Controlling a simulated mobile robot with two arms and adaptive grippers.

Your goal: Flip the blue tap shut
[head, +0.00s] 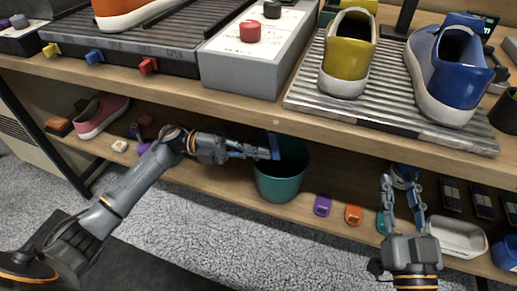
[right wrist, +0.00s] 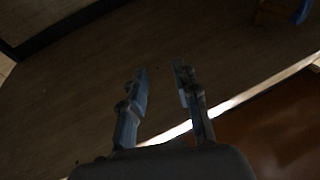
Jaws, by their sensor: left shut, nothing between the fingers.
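The blue tap (head: 94,57) is on the front edge of the dark ribbed tray (head: 190,72) at the upper left of the head view, between a yellow tap (head: 51,50) and a red tap (head: 148,66). The word OPEN shows on the tray's front strip; I cannot tell whether the blue tap stands open or shut. My left gripper (head: 268,150) is shut and empty, below the bench top by the teal bucket's rim, well right of the blue tap. My right gripper (head: 402,195) is open and empty at the lower right; its separated fingers (right wrist: 162,90) show in the right wrist view.
A grey box with a red knob (head: 250,32) stands right of the tray. The teal bucket (head: 280,183) stands on the lower shelf beside several small coloured items. A yellow shoe (head: 348,55) and a blue shoe (head: 447,70) rest on a ribbed mat. The bench edge overhangs my left gripper.

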